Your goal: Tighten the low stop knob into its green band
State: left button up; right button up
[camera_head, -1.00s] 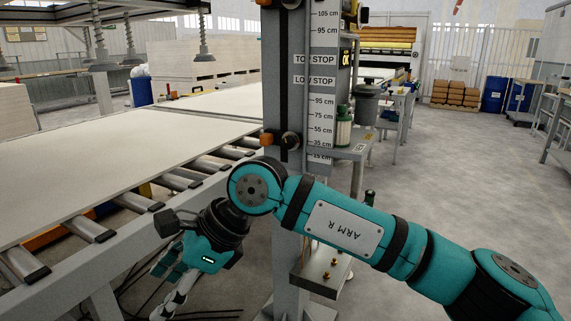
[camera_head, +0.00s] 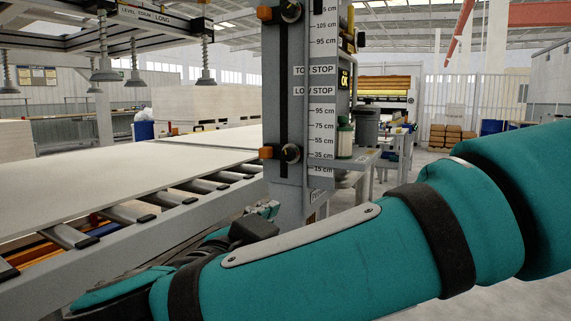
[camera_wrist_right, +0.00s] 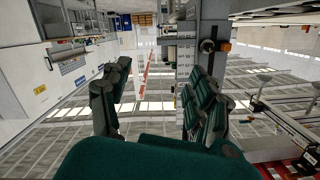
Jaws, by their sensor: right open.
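The low stop knob (camera_head: 290,153) is a dark round knob beside an orange block on the grey upright post (camera_head: 285,110), low on its slot near the 35–55 cm marks. Its green band is too small to make out. My right gripper (camera_head: 264,210) is below the knob and apart from it, mostly hidden behind my right forearm. In the right wrist view my right gripper (camera_wrist_right: 155,100) is open and empty, its fingers wide apart. That view is upside down and shows a knob with an orange block (camera_wrist_right: 224,46), beyond the fingers. My left gripper is not in view.
The top stop knob (camera_head: 291,12) is higher on the same post. A roller table (camera_head: 190,222) with a pale board (camera_head: 90,190) lies to the left. Suction cups (camera_head: 136,78) hang above it. A green bottle (camera_head: 345,138) stands right of the post.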

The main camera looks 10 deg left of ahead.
aim_at(288, 155)
jog(key=i+j, duration=0.7)
jog(key=i, duration=0.2)
